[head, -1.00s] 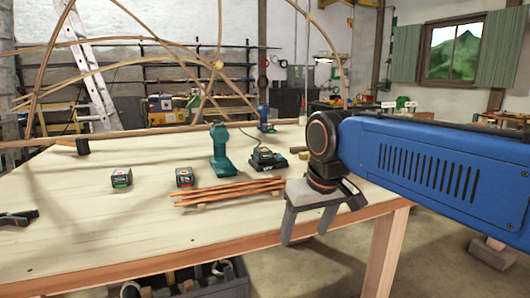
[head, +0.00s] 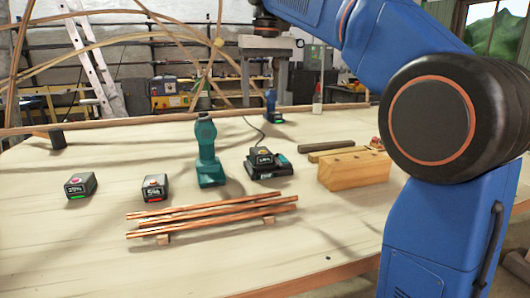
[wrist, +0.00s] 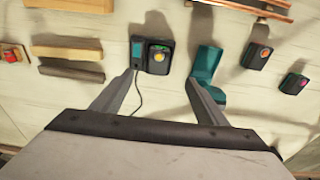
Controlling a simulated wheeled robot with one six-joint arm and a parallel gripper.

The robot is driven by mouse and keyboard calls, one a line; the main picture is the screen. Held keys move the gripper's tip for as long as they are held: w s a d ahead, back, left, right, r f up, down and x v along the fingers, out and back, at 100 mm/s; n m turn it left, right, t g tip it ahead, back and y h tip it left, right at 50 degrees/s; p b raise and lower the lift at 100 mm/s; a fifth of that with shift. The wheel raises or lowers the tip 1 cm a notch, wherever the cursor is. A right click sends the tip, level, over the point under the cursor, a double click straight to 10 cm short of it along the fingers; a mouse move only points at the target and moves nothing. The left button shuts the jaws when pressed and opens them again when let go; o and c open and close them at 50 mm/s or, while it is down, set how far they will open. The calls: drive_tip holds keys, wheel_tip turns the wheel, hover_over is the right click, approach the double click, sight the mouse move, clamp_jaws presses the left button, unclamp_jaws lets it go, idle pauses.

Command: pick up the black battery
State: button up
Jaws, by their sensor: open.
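Three black battery packs are in the head view. One with a green strip (head: 80,186) stands at the left of the bench, and one with a red strip (head: 155,187) stands right of it. The third (head: 265,158) sits on a charger (head: 270,173) right of the teal drill (head: 207,155). In the wrist view the charger's battery (wrist: 159,57) lies just beyond my fingertips, and the two loose ones (wrist: 257,55) (wrist: 294,83) lie at the right. My gripper (head: 264,100) is open and empty, above the far side of the bench.
Copper-coloured rods (head: 210,215) lie on small blocks at the front. A cable runs from the charger. Bent laths (head: 110,45) arch at the back left.

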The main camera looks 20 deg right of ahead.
drive_tip(key=w, duration=0.2)
hover_over(261, 150)
drive_tip(key=s, duration=0.1)
wheel_tip(261, 150, down, 11)
drive_tip(key=shift+s+a+f, duration=0.1)
drive_tip(key=shift+s+f, duration=0.05)
drive_tip(key=shift+f, duration=0.05)
drive_tip(key=shift+w+f, duration=0.25)
drive_tip(key=shift+f, duration=1.05)
drive_tip(key=shift+w+f, duration=0.2)
drive_tip(key=shift+f, duration=1.1)
drive_tip(key=c, duration=1.3)
drive_tip(key=shift+c, duration=0.6)
